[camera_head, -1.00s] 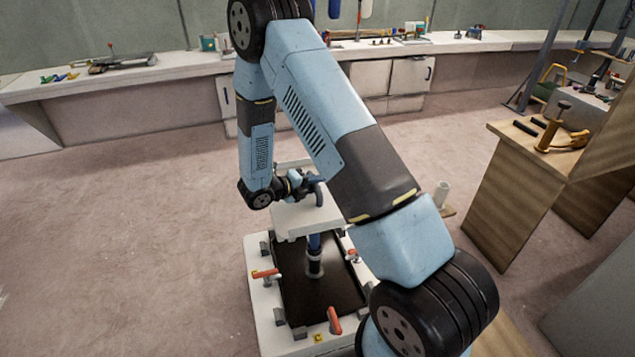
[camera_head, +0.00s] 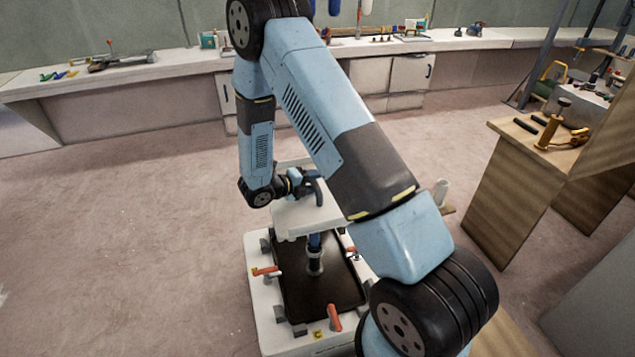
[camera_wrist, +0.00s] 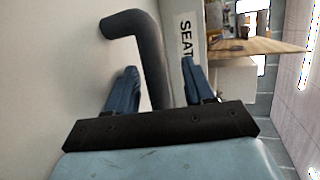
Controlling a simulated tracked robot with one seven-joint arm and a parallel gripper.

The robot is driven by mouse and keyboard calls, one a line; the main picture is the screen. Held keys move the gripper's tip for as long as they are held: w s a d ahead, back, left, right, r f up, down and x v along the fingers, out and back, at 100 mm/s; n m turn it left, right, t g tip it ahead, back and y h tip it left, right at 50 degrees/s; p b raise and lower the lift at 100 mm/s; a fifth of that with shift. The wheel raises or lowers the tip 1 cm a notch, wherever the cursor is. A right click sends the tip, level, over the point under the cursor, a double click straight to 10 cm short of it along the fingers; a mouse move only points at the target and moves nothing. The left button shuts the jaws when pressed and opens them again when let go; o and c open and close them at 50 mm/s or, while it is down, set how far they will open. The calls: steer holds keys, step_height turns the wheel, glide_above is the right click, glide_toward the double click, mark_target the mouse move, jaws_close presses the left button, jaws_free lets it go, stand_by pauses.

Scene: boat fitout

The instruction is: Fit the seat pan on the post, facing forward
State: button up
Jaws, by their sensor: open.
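The white seat pan (camera_head: 300,217) is above the blue post (camera_head: 315,255), which stands on a dark plate (camera_head: 345,285) on a white base. I cannot tell whether pan and post are fully joined. My gripper (camera_head: 311,186) is over the pan at a dark bent handle. In the wrist view, the handle (camera_wrist: 150,50) runs between the two blue fingers of my gripper (camera_wrist: 160,75). The fingers are open, with gaps beside the handle. A white strip lettered "SEAT" (camera_wrist: 187,40) shows beyond the right finger. The fingertips' contact with the handle is unclear.
Red-handled clamps (camera_head: 334,318) and dark blocks surround the plate. A wooden bench (camera_head: 520,190) with tools is at the right. A long white counter (camera_head: 180,70) runs along the back wall. The floor at left is clear. My upper arm hides part of the base's right side.

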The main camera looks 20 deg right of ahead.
steer(key=shift+f, duration=0.1)
steer(key=v, duration=1.3)
steer(key=shift+s+a+r, duration=0.15)
steer(key=shift+a+r, duration=0.1)
steer(key=shift+a, duration=0.1)
